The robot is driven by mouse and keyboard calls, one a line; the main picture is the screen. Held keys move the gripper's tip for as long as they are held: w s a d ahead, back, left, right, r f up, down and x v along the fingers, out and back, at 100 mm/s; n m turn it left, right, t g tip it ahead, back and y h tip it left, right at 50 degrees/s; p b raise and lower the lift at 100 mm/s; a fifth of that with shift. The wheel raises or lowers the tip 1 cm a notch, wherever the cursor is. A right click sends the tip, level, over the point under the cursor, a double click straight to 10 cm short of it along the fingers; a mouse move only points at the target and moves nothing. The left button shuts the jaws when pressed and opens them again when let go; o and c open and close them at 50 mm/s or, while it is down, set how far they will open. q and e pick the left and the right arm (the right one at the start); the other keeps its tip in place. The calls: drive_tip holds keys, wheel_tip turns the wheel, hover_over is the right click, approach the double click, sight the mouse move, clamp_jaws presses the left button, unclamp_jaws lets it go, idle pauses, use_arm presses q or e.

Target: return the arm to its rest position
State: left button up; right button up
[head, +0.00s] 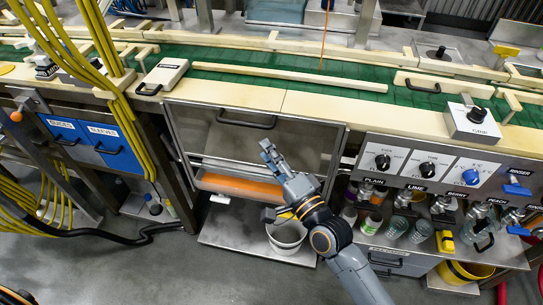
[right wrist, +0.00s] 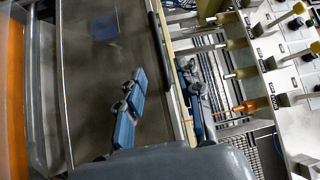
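My right gripper (head: 267,181) reaches in from the lower right, in front of the seamer's open bay. Its two blue-grey fingers are spread apart with nothing between them. The right wrist view also shows this gripper (right wrist: 163,70) with its fingers apart and empty, over a grey metal panel (right wrist: 100,60). In the head view the grey hinged panel (head: 228,138) is behind the upper finger, and an orange strip (head: 238,188) runs below it. The gripper appears apart from the panel, but the exact gap cannot be told. My left gripper does not show.
A white bucket (head: 287,236) stands on the lower shelf (head: 236,232) beneath my right arm. A control panel with knobs (head: 428,164) and several taps is to the right. A green conveyor (head: 220,76) runs behind. Yellow hoses (head: 110,80) hang at left.

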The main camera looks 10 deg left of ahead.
drive_tip(key=shift+s+d, duration=0.25)
drive_tip(key=shift+s, duration=0.05)
drive_tip(key=d+f+n+g+h, duration=0.1)
drive_tip(key=d+f+h, duration=0.25)
drive_tip(key=f, duration=0.85)
drive_tip(key=d+f+n+g+h, duration=0.1)
drive_tip(key=d+f+h, duration=0.3)
drive_tip(key=f, duration=0.8)
drive_tip(key=s+d+f+n+g+h, duration=0.1)
drive_tip(key=s+d+f+g, duration=0.1)
drive_tip(key=s+d+f, duration=0.45)
drive_tip(key=s+d+f+n+g+h, duration=0.1)
drive_tip(key=d+f+n, duration=0.15)
drive_tip(key=f, duration=0.65)
drive_tip(key=s+d+f+n+g+h, duration=0.1)
drive_tip(key=s+d+f, duration=0.4)
drive_tip(key=s, duration=0.6)
drive_tip(key=s+d+f+n+g+h, duration=0.1)
drive_tip(key=s+d+f+g, duration=0.3)
drive_tip(key=s+f, duration=0.4)
drive_tip(key=s+d+f+n+g+h, duration=0.2)
drive_tip(key=s+d+f, duration=0.4)
drive_tip(key=s, duration=1)
drive_tip(key=shift+d+f+n+g, duration=0.2)
drive_tip(key=shift+n+g, duration=0.15)
drive_tip(key=shift+g, duration=0.15)
